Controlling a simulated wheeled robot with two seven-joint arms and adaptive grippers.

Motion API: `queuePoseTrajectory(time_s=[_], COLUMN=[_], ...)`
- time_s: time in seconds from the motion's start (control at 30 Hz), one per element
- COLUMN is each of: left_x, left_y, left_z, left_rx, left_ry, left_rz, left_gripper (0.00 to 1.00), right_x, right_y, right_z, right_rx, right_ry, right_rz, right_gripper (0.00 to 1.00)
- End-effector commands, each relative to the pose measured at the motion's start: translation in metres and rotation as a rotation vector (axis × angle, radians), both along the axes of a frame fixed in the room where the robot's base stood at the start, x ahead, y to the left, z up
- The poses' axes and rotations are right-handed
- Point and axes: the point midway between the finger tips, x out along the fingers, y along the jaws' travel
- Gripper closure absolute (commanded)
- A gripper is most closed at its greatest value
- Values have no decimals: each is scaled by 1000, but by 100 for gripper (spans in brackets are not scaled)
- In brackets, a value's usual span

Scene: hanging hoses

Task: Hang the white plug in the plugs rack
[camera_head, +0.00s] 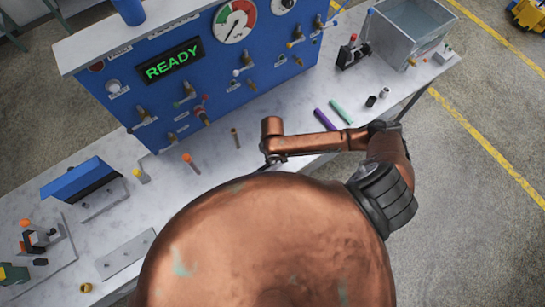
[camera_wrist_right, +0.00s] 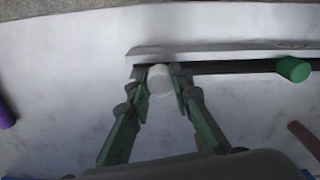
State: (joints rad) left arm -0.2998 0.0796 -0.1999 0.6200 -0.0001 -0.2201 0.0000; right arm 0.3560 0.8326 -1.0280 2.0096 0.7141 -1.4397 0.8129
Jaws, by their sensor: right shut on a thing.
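In the right wrist view, my right gripper (camera_wrist_right: 160,82) is shut on a white plug (camera_wrist_right: 160,80), held between the green fingertips. A pale bar with a dark lower edge (camera_wrist_right: 225,66) lies just beyond the fingertips. Its lettering is too small to read, and I cannot tell whether it is the plugs rack. A green cylinder (camera_wrist_right: 293,69) sits against the dark edge, right of the white plug. In the head view, my right arm reaches over the bench, but its fingers and the white plug are hidden. My left gripper is not in view.
In the head view, a blue panel (camera_head: 130,85) with valves and a READY display stands behind the marble bench (camera_head: 222,160). A purple cylinder (camera_head: 325,119) and a teal cylinder (camera_head: 341,111) lie on the right. A grey bin (camera_head: 400,50) stands farther right. A blue wedge-shaped stand (camera_head: 80,180) is left.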

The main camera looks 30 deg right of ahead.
Motion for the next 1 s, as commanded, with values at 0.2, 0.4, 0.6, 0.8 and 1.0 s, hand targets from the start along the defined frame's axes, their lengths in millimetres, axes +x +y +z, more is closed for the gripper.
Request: queuePoseTrajectory(time_s=[0.2, 0.4, 0.6, 0.8, 1.0], left_x=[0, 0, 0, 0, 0], left_y=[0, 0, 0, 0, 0], left_z=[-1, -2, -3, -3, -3], left_rx=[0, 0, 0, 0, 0], left_ry=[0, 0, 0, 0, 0], left_rz=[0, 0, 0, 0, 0], left_gripper=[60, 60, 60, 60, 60], right_x=[0, 0, 0, 0, 0], right_y=[0, 0, -1, 0, 0], right_z=[-6, -10, -15, -14, -14], right_rx=[0, -1, -1, -1, -1], right_ry=[0, 1, 1, 0, 0], right_rz=[0, -1, -1, 0, 0], right_gripper=[100, 100, 100, 67, 60])
